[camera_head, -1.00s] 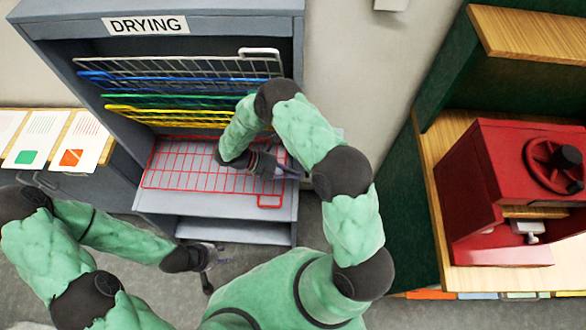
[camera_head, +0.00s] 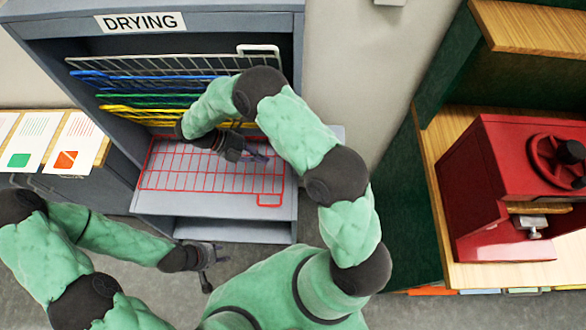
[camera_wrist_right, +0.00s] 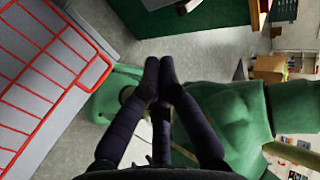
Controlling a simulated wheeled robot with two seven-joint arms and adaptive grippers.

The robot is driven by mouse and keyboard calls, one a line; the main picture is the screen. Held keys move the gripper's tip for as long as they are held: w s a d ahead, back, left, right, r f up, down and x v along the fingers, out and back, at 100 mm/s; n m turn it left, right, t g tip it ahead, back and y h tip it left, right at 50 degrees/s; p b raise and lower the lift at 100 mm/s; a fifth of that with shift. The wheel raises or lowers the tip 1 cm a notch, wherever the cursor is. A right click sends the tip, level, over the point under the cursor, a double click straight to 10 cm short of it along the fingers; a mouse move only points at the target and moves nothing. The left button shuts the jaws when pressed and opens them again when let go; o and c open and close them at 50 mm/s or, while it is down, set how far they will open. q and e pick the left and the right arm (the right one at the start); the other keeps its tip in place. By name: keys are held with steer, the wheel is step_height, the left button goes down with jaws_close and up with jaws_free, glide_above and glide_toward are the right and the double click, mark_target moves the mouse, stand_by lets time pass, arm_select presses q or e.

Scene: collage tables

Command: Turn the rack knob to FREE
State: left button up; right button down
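The drying rack (camera_head: 285,30) is a grey cabinet labelled DRYING. It has white, blue, green and yellow wire shelves (camera_head: 165,110) tilted up at the back, and a red wire shelf (camera_head: 160,180) lying low across the front. No knob and no FREE marking can be made out in either view. My right gripper (camera_head: 262,154) is above the red shelf, below the rack's raised shelves. In the right wrist view its fingertips (camera_wrist_right: 159,68) meet with nothing between them. My left gripper (camera_head: 212,254) hangs low in front of the rack, small and unclear.
A side cabinet (camera_head: 100,195) with printed cards (camera_head: 72,145) on its top stands left of the rack. Grey floor lies between the rack and the bench.

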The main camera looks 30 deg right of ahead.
steer(key=shift+s+d+r+t+y+b, duration=1.7)
steer(key=shift+s+d+r+y+b, duration=0.6)
steer(key=shift+r, duration=1.9)
steer(key=b+x, duration=0.4)
steer(key=x, duration=1)
steer(key=shift+s+d+r, duration=0.1)
